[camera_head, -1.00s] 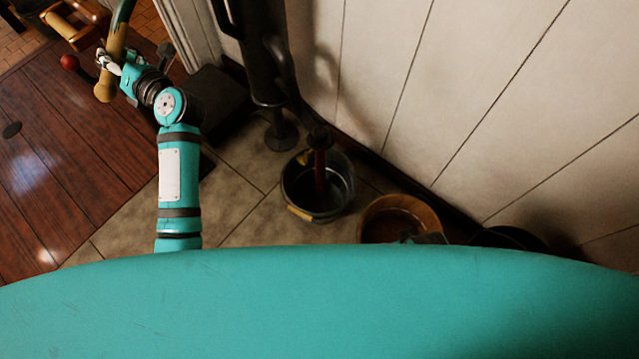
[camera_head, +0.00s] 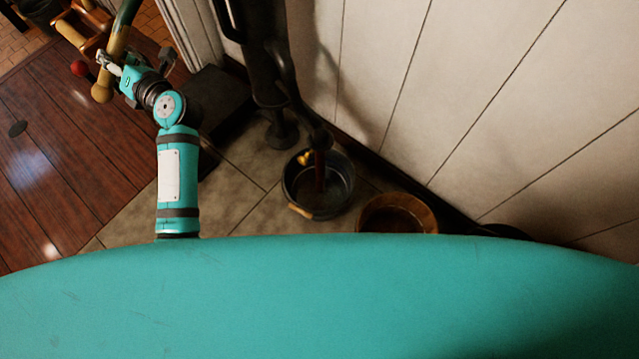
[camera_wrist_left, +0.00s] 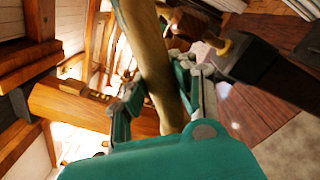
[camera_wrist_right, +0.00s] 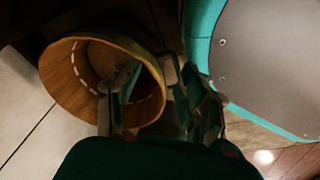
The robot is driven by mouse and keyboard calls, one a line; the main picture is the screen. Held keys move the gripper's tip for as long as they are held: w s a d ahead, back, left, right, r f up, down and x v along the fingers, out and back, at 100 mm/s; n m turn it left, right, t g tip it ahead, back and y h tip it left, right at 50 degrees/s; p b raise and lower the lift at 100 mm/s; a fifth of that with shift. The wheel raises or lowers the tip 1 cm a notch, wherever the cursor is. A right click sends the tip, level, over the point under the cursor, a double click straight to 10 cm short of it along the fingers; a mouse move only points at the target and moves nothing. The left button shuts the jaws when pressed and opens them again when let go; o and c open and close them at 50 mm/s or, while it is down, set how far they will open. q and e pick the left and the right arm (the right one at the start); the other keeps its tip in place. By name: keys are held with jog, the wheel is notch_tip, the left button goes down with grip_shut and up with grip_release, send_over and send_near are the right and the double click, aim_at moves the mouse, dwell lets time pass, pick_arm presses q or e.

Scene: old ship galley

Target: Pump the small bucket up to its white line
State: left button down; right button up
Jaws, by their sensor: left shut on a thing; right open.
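My left gripper (camera_head: 108,66) is shut on the long, pale wooden pump handle (camera_head: 118,38), which also crosses the left wrist view (camera_wrist_left: 150,60). The dark pump (camera_head: 264,75) stands against the wall. A dark metal bucket (camera_head: 339,205) with a yellow grip stands under its spout (camera_head: 320,140). A red-brown column runs from spout into bucket; I cannot tell if it is water. A wooden bucket (camera_head: 428,215) stands to its right. In the right wrist view this bucket (camera_wrist_right: 62,90) has a white dashed line inside. My right gripper (camera_wrist_right: 152,85) is open at its rim, seemingly astride the wall.
A pale plank wall (camera_head: 480,110) closes the right side. A dark block (camera_head: 218,95) stands beside the pump. Tiled floor (camera_head: 240,160) is clear left of the buckets, with wooden flooring (camera_head: 70,180) beyond.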

pick_arm(q)
notch_tip(320, 180, up, 3)
jog(key=shift+a+f+m+p, duration=0.15)
jog(key=shift+m+p, duration=0.15)
jog(key=shift+p, duration=0.9)
pick_arm(e)
jog(key=s+d+f, duration=0.2)
jog(key=s+f, duration=0.1)
jog(key=s, duration=0.6)
pick_arm(q)
jog(key=r+p, duration=0.2)
jog(key=r+m+p, duration=0.1)
jog(key=r+p, duration=0.1)
jog(key=p, duration=0.1)
jog(key=shift+s+p, duration=0.2)
jog(key=shift+p, duration=0.1)
notch_tip(320, 180, up, 3)
jog(key=m+p, duration=0.2)
jog(key=p, duration=0.3)
jog(key=shift+r, duration=0.15)
pick_arm(e)
notch_tip(320, 180, up, 9)
jog(key=s, duration=0.2)
jog(key=shift+s+r+g, duration=0.15)
jog(key=shift+s+g, duration=0.1)
jog(key=shift+g, duration=0.15)
pick_arm(q)
jog(key=shift+f, duration=0.2)
pick_arm(e)
jog(key=shift+d, duration=0.1)
